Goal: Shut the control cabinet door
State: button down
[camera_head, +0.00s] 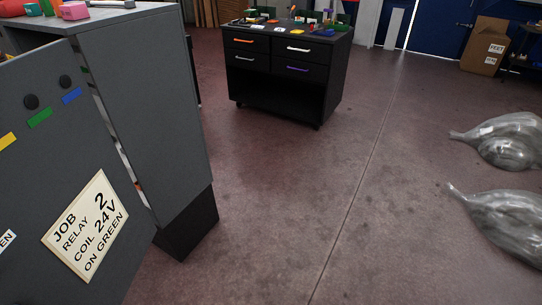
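The control cabinet (150,120) is a tall grey box on a dark base at the left. Its door (30,150) stands ajar at the lower left, with a narrow gap between its edge and the cabinet body. The door carries dark round knobs, coloured strips in yellow, green and blue, and a cream label (86,226) reading "JOB 2 RELAY COIL 24V ON GREEN". The left part of the door is cut off by the frame. My gripper is not in view.
Coloured blocks and a tool lie on the cabinet top. A black wheeled drawer unit (284,72) with tools on top stands at the back middle. Clear plastic bags (505,215) lie at the right. A cardboard box (485,45) stands at the back right. The middle floor is clear.

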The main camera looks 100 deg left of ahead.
aim_at(76, 228)
jog(key=u, duration=4.3)
jog(key=i, duration=0.5)
jog(key=z, duration=0.05)
jog(key=k, duration=0.5)
jog(key=z, duration=1.15)
jog(key=k, duration=0.95)
jog(key=u, duration=1.45)
jog(key=i, duration=0.5)
jog(key=u, duration=0.05)
